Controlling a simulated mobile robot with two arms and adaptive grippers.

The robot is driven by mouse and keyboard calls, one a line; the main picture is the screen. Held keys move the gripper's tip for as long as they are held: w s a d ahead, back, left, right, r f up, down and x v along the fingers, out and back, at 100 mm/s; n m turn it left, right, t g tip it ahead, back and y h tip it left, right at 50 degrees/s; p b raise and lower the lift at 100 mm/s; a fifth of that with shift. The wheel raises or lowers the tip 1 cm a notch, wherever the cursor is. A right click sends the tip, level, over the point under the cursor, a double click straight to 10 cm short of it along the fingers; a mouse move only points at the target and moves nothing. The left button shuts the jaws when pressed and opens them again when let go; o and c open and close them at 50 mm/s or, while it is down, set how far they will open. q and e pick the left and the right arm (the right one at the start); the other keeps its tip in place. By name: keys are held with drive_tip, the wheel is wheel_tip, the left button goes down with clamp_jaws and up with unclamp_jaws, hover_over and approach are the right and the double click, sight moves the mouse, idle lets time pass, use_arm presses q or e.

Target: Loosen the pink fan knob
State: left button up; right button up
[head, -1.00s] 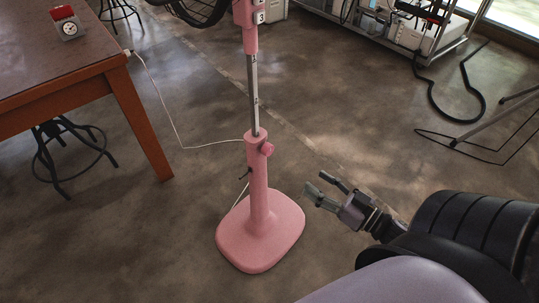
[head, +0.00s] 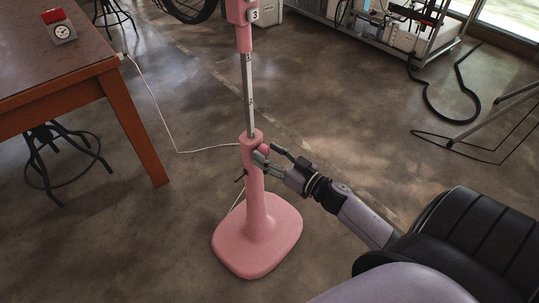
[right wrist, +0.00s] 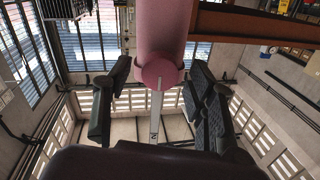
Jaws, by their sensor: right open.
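The pink fan (head: 257,212) stands on the floor in the middle of the head view, its top cut off. Its pink knob (head: 264,148) sticks out from the upper right side of the thick lower post, just below the grey inner pole (head: 249,100). My right gripper (head: 266,154) is open at the knob, partly covering it. In the right wrist view the round knob (right wrist: 159,74) faces me between the two spread fingers, with a gap on each side. My left gripper is not in view.
A brown wooden table (head: 70,65) with a small red-topped dial device (head: 60,27) is at the left. A white cable (head: 160,115) runs from it towards the fan. A stool (head: 62,160) stands under the table. A metal rack is at the back right.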

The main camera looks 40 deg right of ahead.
drive_tip(key=c, duration=1.1)
drive_tip(key=shift+c, duration=0.2)
